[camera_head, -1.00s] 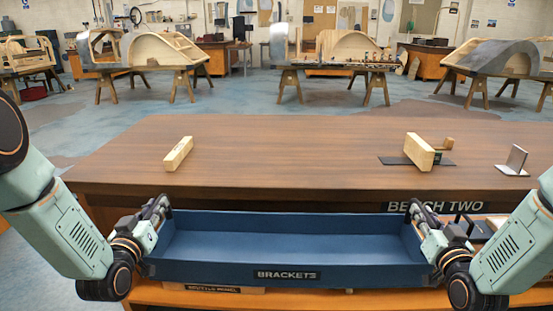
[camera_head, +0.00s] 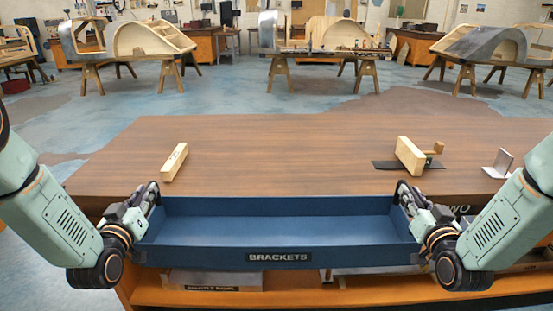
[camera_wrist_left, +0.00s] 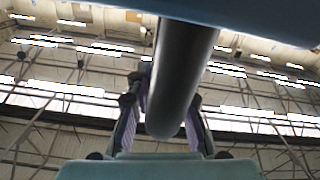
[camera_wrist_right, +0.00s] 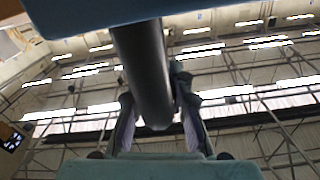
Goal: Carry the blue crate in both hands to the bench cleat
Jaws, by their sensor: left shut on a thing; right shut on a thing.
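The blue crate (camera_head: 278,255), labelled BRACKETS, is long, shallow and looks empty. It is held level in front of the bench's near edge, in the head view. My left gripper (camera_head: 150,195) is shut on its left end, and my right gripper (camera_head: 404,192) is shut on its right end. In the left wrist view a dark round handle bar (camera_wrist_left: 180,80) runs between the fingers; the right wrist view shows a similar bar (camera_wrist_right: 145,75). A wooden block (camera_head: 174,162) on the bench top at the left and another wooden block (camera_head: 409,155) at the right may be cleats; I cannot tell which is meant.
The brown bench top (camera_head: 280,155) is clear between the blocks. A metal angle bracket (camera_head: 499,163) stands at its right. An orange-brown lower shelf (camera_head: 300,291) lies below the crate. Wooden bodyframes on trestles (camera_head: 320,50) stand far behind.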

